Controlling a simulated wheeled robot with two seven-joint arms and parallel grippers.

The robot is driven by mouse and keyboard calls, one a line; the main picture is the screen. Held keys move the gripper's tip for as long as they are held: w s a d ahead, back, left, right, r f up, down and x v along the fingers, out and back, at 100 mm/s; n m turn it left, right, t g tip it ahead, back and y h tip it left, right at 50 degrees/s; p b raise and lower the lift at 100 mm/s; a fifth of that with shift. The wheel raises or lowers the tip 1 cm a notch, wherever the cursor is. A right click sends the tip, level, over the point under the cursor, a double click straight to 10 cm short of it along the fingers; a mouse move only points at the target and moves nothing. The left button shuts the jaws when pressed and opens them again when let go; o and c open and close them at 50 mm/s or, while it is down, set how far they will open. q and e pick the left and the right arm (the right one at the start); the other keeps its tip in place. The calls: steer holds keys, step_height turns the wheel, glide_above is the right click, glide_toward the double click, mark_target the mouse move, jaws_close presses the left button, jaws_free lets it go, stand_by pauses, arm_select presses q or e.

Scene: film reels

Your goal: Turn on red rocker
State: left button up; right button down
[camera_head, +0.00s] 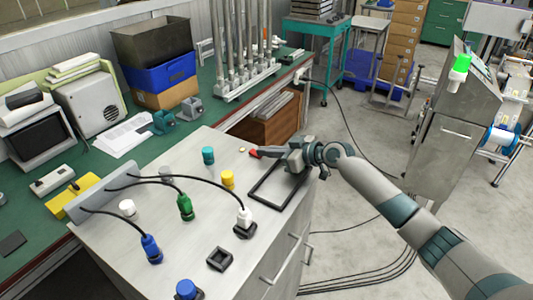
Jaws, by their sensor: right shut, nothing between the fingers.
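A small red piece (254,153), which looks like the red rocker, shows near the far edge of the grey cabinet top. My right gripper (264,151) reaches in from the right. My left gripper is not in view.
The cabinet top (180,235) carries a black frame (265,196), a yellow knob (227,179), a teal knob (208,155), and blue, green and white plugs on black cables. A green bench (100,190) with boxes and metal posts lies behind. Floor at right is partly clear.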

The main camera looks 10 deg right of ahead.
steer(key=shift+r, duration=0.2)
steer(key=shift+r+p, duration=0.35)
steer(key=shift+r, duration=0.25)
